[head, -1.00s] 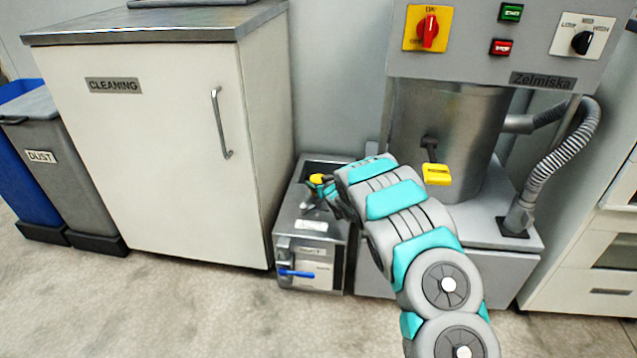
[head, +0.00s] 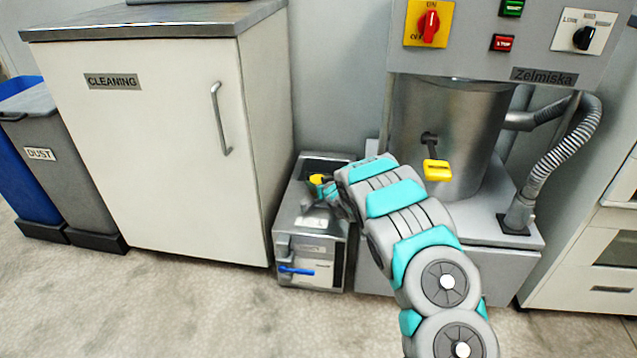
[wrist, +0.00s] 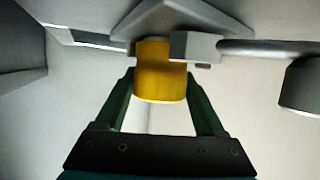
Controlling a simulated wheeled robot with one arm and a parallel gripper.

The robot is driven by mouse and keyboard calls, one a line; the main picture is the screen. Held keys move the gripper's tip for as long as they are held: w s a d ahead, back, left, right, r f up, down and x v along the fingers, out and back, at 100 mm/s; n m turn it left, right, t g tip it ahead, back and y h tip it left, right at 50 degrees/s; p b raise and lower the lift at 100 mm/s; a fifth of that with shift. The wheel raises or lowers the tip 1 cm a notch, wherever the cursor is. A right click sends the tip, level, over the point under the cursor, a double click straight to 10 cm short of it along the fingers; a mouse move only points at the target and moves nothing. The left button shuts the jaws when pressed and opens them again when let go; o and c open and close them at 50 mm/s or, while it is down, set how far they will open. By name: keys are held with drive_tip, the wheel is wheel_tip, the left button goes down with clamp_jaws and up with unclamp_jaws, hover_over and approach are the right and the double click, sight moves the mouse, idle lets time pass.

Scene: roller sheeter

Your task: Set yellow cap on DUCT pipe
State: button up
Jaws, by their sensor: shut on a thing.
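The yellow cap (head: 317,179) is in my gripper (head: 327,188), above the low metal box (head: 284,222) beside the machine. In the wrist view the cap (wrist: 160,80) sits between the two green fingers of my gripper (wrist: 160,92), which are shut on it. The cap's far end reaches up to a grey bracket-like fitting (wrist: 195,46). I cannot tell whether they touch. A grey rod or pipe (wrist: 265,47) runs right from that fitting. No readable DUCT label shows, and I cannot make out the DUCT pipe's open end.
The metal box has a blue lever (head: 296,271) in front. The machine (head: 490,75) stands to the right, with a yellow-handled lever (head: 437,170) close to my arm. A white CLEANING cabinet (head: 170,150) stands left of the box. The floor in front is clear.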

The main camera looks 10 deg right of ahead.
drive_tip(key=shift+f, duration=0.15)
drive_tip(key=o, duration=1.4)
drive_tip(key=shift+c, duration=0.2)
drive_tip(key=shift+s, duration=0.15)
drive_tip(key=shift+v, duration=3.85)
